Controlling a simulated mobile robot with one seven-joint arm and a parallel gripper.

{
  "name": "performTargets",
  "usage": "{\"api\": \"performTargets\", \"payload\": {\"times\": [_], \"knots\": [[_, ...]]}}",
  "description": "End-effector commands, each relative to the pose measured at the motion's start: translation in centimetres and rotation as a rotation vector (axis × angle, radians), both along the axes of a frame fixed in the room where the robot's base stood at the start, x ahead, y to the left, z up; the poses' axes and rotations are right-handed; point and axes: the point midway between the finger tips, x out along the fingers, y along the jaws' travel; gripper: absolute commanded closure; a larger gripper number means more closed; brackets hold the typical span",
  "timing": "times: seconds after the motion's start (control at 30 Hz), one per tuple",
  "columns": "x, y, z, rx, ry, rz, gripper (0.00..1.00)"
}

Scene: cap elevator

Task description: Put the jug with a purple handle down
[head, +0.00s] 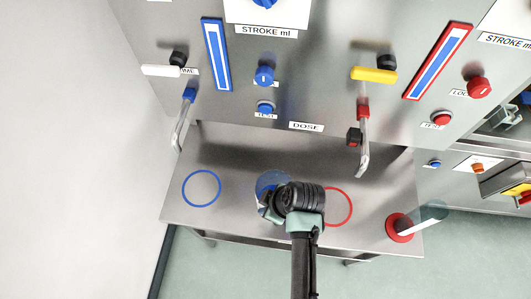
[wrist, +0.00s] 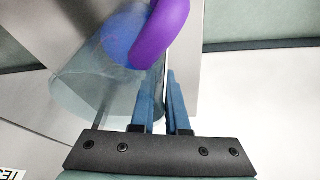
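The jug is clear glass with a blue disc or contents inside and a thick purple handle. In the wrist view the jug (wrist: 85,85) fills the upper left, and its purple handle (wrist: 162,32) reaches down to my blue fingertips. My gripper (wrist: 165,78) has its fingers close together at the handle, which hides the tip of one finger. It looks shut on the handle. In the head view the jug (head: 270,182) shows above the steel shelf, partly hidden by my wrist, between the blue ring and the red ring. Whether its base touches the shelf cannot be told.
The steel shelf (head: 230,160) bears a blue ring (head: 201,188) at left and a red ring (head: 349,207) at right. Metal spouts, a blue-levered one (head: 182,125) and a red-levered one (head: 364,140), hang above.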

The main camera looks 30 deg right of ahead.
Motion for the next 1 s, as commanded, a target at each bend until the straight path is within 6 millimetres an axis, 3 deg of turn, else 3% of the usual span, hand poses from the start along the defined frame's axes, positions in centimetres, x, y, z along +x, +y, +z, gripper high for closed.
{"api": "performTargets", "payload": {"times": [0.03, 0.13, 0.17, 0.57, 1.0], "knots": [[0.0, 0.0, 0.0, 0.000, 0.000, 0.000, 0.78], [0.0, 0.0, 0.0, 0.000, 0.000, 0.000, 0.60], [0.0, 0.0, 0.0, 0.000, 0.000, 0.000, 0.59], [-0.1, -0.2, 1.0, -0.001, -0.003, -0.001, 0.59], [-2.8, -1.8, 9.0, -0.002, -0.003, -0.002, 0.59]]}}
